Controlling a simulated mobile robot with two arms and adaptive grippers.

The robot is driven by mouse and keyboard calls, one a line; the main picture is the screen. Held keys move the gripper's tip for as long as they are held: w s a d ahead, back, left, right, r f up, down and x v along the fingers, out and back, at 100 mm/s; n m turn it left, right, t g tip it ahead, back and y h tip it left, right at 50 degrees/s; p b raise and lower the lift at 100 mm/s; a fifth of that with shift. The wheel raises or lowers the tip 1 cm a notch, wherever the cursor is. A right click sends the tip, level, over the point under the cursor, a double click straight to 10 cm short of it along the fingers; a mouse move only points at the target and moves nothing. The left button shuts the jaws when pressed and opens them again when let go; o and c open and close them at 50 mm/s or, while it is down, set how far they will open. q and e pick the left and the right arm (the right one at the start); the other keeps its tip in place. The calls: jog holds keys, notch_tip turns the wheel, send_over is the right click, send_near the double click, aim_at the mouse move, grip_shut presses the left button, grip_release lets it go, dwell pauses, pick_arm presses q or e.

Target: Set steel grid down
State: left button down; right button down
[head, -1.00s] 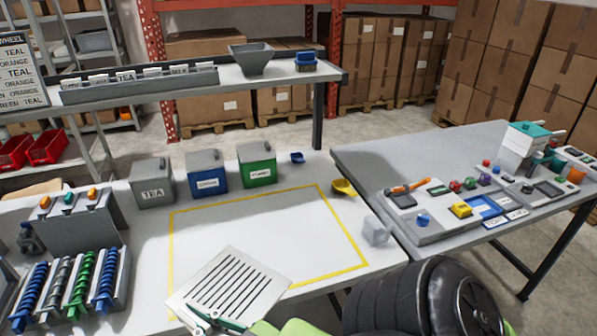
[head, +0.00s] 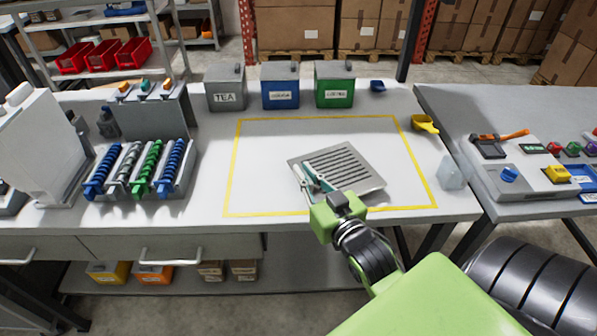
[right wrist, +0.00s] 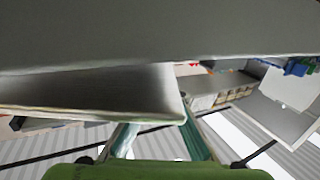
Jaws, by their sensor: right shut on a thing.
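The steel grid (head: 352,160) is a flat, light grey square plate with a row of dark slots. In the head view it is over the right half of the yellow outlined area (head: 232,180) on the white table, turned a little askew. My right gripper (head: 312,180) is shut on the grid's left edge, and the green wrist comes in from the front. I cannot tell whether the grid touches the table. In the right wrist view the teal fingers (right wrist: 160,140) show below a pale slab edge. My left gripper is not in view.
Grey, blue and green bins (head: 281,88) stand behind the outline. A yellow scoop (head: 425,123) and a clear block (head: 451,172) lie to the right. A rack of coloured coils (head: 135,168) stands to the left. The outline's left half is clear.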

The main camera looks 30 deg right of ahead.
aim_at(289, 160)
jog(key=shift+w+f, duration=0.25)
jog(key=shift+w, duration=0.4)
jog(key=shift+w+d+f, duration=0.2)
jog(key=shift+w+f, duration=0.85)
jog(key=shift+w, duration=0.15)
jog(key=shift+s, duration=0.1)
jog(key=c, duration=2.5)
grip_release()
jog(key=shift+f, duration=0.15)
jog(key=o, duration=0.3)
jog(key=shift+o, duration=0.2)
